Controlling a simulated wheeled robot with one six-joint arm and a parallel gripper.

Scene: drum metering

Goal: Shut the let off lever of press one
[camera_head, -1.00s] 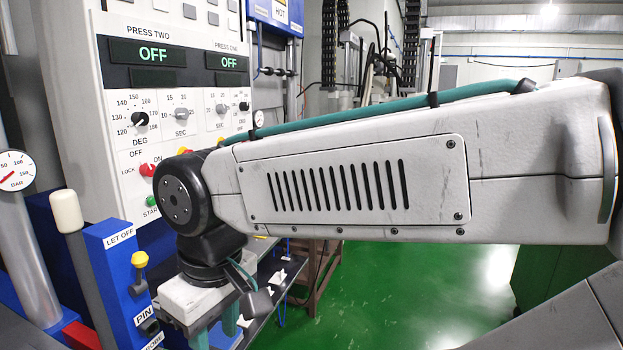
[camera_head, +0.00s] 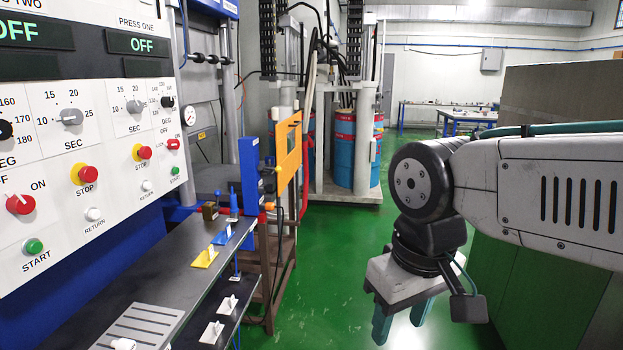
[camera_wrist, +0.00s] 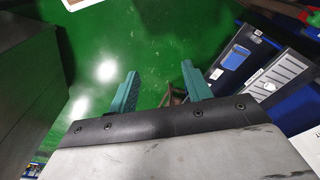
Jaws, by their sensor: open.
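My gripper (camera_head: 403,320) hangs at the right of the head view, pointing down over the green floor, open and empty. In the wrist view its two teal fingers (camera_wrist: 160,75) are spread with only floor between them. The press one panel (camera_head: 137,43), reading OFF, is at the left, well apart from my gripper. A narrow blue upright (camera_head: 248,172) stands beyond the shelf end, on press one's side. I cannot make out a let off label or lever on it.
A dark shelf (camera_head: 165,275) with yellow, blue and white pieces runs along the presses. An orange plate (camera_head: 288,150) stands beyond it. Blue drums (camera_head: 345,165) are at the back. A green cabinet (camera_head: 530,275) flanks my arm at right. Green floor (camera_head: 335,260) lies clear between.

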